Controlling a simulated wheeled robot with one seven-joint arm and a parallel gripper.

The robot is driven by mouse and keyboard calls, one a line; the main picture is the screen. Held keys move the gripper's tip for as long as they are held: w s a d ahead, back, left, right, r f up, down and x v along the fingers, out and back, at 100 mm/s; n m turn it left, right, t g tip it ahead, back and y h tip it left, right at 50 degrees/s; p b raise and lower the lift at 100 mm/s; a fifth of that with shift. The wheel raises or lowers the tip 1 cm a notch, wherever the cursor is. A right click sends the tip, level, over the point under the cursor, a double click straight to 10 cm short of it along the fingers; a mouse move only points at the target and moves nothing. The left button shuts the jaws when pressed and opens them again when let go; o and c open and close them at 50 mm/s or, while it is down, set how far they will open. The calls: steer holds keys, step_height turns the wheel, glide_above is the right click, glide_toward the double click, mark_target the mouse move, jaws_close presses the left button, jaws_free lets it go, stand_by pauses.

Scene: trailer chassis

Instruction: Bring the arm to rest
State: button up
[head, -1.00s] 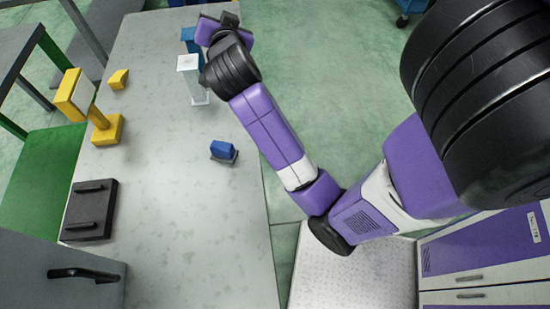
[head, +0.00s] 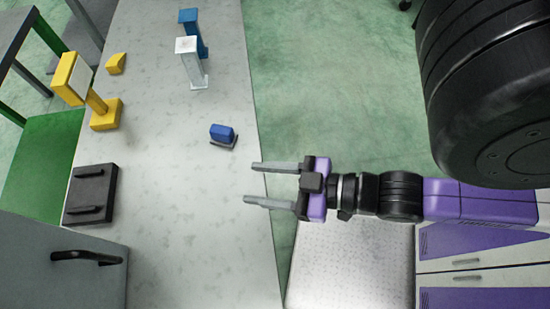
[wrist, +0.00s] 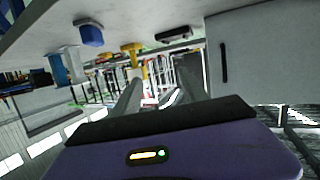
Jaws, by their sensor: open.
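My gripper (head: 249,183) is at the right edge of the grey table in the head view, its two grey fingers apart and pointing left. Nothing is between them. My purple and black arm reaches in from the right, roughly level across the picture. In the wrist view the fingers (wrist: 152,98) point away from the camera, with the table hanging at the top of the tilted picture.
The grey table (head: 180,220) bears a blue block (head: 222,133), a white post (head: 190,62), a blue post (head: 193,30), a yellow stand (head: 105,115), a small yellow block (head: 116,64) and a black plate (head: 91,194). A grey cabinet (head: 75,285) with a black handle stands lower left. Green floor (head: 340,90) is clear.

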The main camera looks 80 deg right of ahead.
steer(key=s+a, duration=0.1)
steer(key=s+a+r, duration=0.1)
steer(key=s, duration=0.1)
steer(key=shift+a+r, duration=0.15)
steer(key=shift+f+b, duration=0.3)
steer(key=shift+o, duration=0.2)
stand_by(0.7)
